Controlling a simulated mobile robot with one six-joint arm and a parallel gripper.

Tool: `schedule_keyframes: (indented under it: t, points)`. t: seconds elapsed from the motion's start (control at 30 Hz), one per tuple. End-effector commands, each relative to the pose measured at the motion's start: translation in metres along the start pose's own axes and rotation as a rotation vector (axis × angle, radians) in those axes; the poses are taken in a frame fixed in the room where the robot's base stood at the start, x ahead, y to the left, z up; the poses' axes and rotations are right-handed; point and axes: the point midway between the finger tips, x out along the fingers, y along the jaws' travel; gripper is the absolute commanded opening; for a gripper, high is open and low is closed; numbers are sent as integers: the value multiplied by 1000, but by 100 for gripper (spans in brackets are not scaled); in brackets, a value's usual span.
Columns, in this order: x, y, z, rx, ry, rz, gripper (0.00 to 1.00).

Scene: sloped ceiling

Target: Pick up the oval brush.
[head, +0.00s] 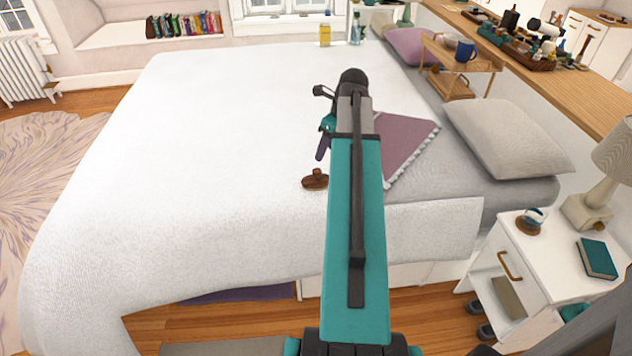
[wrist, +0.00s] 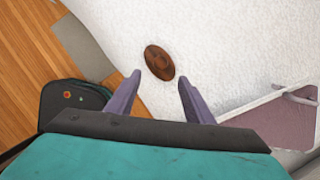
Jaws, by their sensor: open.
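The oval brush (head: 315,181) is brown and wooden with a small knob on top. It lies on the white bed cover (head: 190,150), just left of my arm in the head view. In the wrist view the brush (wrist: 159,62) shows as a dark brown oval, a little beyond and between the fingertips. My gripper (wrist: 158,80) is open and empty, with its two purple fingers on either side of the view below the brush. In the head view my gripper (head: 322,140) is above the bed, partly hidden by my arm.
A purple cloth (head: 408,145) lies right of my arm on the bed. A grey pillow (head: 508,138) and a wooden tray stand (head: 452,85) with a blue mug are further right. A white nightstand (head: 530,270) stands at the lower right. The bed's left side is clear.

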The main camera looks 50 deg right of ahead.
Motion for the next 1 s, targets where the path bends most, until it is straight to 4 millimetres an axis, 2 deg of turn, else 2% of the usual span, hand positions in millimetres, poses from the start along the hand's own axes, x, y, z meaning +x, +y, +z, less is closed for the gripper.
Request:
schedule_keyframes:
  t: [0.3,0.5,1.0]
  points:
    - [36,0,1,-1,1,2,48]
    - [53,0,1,-2,1,1,48]
    - [58,1,2,-2,0,0,48]
